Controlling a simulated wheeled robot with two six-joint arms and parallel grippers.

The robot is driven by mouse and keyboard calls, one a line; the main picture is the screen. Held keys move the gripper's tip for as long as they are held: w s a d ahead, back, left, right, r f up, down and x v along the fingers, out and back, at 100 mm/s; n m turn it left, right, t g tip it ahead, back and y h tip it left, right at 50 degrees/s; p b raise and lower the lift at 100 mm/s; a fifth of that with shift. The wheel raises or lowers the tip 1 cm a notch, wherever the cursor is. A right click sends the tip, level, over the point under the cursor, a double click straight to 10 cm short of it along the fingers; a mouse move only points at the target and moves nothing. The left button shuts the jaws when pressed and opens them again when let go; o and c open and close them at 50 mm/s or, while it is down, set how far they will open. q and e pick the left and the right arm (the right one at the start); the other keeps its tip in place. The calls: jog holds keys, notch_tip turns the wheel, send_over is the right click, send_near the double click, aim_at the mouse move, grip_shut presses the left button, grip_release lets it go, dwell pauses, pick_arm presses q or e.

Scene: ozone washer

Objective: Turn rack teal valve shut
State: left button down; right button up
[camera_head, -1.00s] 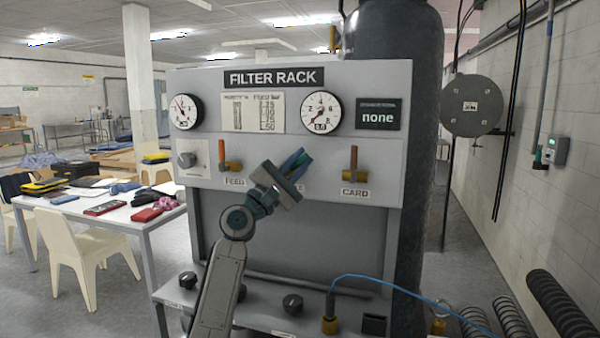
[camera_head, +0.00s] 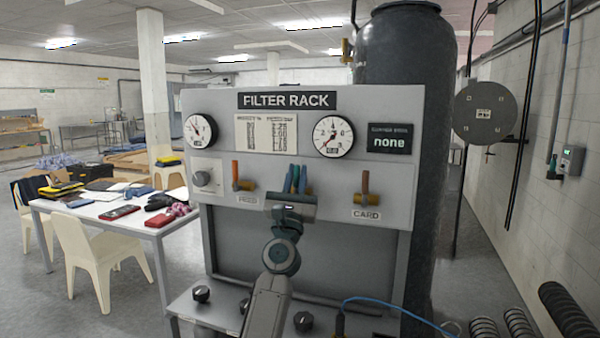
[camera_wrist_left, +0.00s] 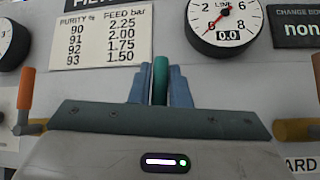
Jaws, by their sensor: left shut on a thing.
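The teal valve handle (camera_wrist_left: 160,80) stands upright between the blue fingers of my left gripper (camera_wrist_left: 159,86) in the left wrist view. In the head view the teal handle (camera_head: 295,178) shows between the same fingers of my left gripper (camera_head: 295,180), at the middle of the rack's valve row. The left gripper is shut on the handle, and its fingers point up. The gripper body hides the valve's base and its label. The filter rack (camera_head: 330,265) is a grey panel. My right gripper is not in view.
An orange FEED lever (camera_head: 236,174) stands left of the gripper and an orange CARD lever (camera_head: 365,188) right of it, both upright. The LINE gauge (camera_wrist_left: 222,22) reads 0.0. A blue cable (camera_head: 400,309) crosses the lower ledge. A dark tank (camera_head: 405,60) stands behind the rack.

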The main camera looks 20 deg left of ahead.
pick_arm(q)
jog(key=shift+a+r+n+y, duration=0.15)
jog(key=shift+n+y, duration=0.75)
jog(key=shift+n, duration=0.1)
jog(key=c, duration=1.4)
grip_release()
jog(key=shift+o, duration=0.2)
